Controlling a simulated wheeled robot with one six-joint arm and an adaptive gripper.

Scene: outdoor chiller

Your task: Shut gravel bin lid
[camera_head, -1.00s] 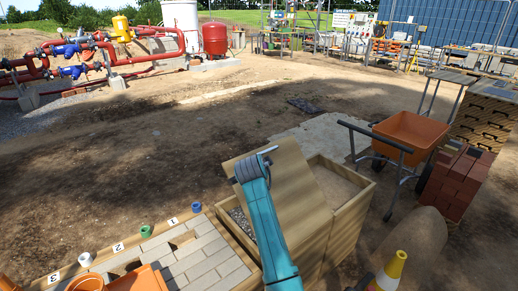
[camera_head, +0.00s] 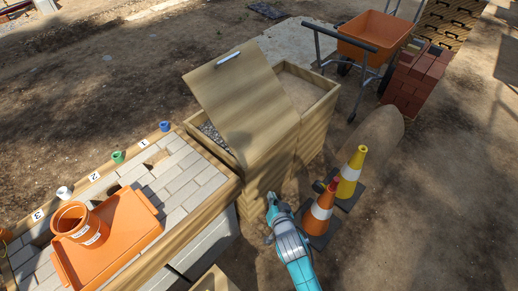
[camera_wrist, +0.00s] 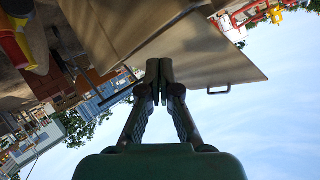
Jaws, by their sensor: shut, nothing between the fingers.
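The wooden gravel bin lid (camera_head: 243,103) stands raised and tilted, with a metal handle (camera_head: 229,58) near its upper edge. Grey gravel (camera_head: 212,134) shows in the gap at the left of the wooden bin (camera_head: 262,160). My gripper (camera_head: 271,207) is low in front of the bin, below the lid. In the wrist view, my gripper (camera_wrist: 159,74) is shut and empty, with its tips pointing towards the lid (camera_wrist: 200,50). The handle (camera_wrist: 219,90) is to the right of the tips there. Whether the tips touch the lid or bin cannot be told.
A sand compartment (camera_head: 300,92) adjoins on the right. Cones, one orange (camera_head: 318,212) and one yellow (camera_head: 351,172), stand close right of my arm. A brick-topped bench (camera_head: 180,190) with an orange tray (camera_head: 125,235) is left. A wheelbarrow (camera_head: 375,40) stands behind right.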

